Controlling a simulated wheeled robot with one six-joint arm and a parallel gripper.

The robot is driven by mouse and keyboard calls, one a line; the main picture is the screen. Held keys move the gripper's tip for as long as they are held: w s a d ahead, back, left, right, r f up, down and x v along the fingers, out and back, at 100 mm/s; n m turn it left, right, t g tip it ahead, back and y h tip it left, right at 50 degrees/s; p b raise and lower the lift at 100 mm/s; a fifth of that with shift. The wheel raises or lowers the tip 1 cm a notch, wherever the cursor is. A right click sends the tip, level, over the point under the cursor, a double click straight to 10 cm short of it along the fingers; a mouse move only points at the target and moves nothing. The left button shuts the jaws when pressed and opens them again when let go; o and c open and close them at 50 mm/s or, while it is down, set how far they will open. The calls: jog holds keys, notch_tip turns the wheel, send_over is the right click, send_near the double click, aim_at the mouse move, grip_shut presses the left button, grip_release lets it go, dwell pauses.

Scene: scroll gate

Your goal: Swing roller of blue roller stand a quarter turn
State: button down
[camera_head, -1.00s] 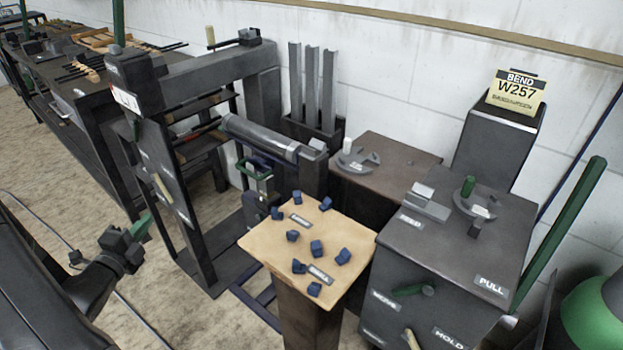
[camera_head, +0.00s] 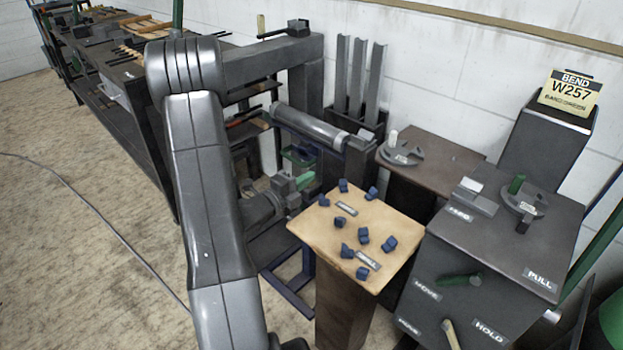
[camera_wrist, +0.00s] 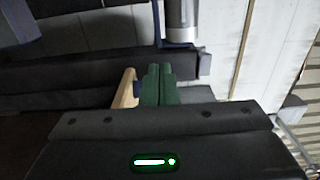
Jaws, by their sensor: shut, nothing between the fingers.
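The grey roller (camera_head: 310,126) of the blue roller stand lies level beside the dark gate frame in the head view. Blue legs of the stand (camera_head: 293,288) show at floor level. A green-and-dark bracket (camera_head: 299,157) hangs below the roller. My gripper (camera_head: 304,181) is below the roller, near the bracket, with its green fingertips together. In the wrist view my green fingers (camera_wrist: 158,84) are shut and empty. The end of a grey cylinder, likely the roller (camera_wrist: 182,18), shows beyond them and looks apart from them. My arm hides part of the gate frame and stand.
A tan-topped pedestal (camera_head: 329,228) with several small blue blocks stands just right of my gripper. A dark cabinet (camera_head: 480,250) with green handles is further right. A long dark bench (camera_head: 125,95) runs along the back left.

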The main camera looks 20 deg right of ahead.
aim_at(340, 158)
jog(key=p+x, duration=0.1)
jog(key=x, duration=0.9)
jog(key=shift+w+d, duration=0.15)
jog(key=shift+d, duration=0.15)
jog(key=shift+d, duration=0.1)
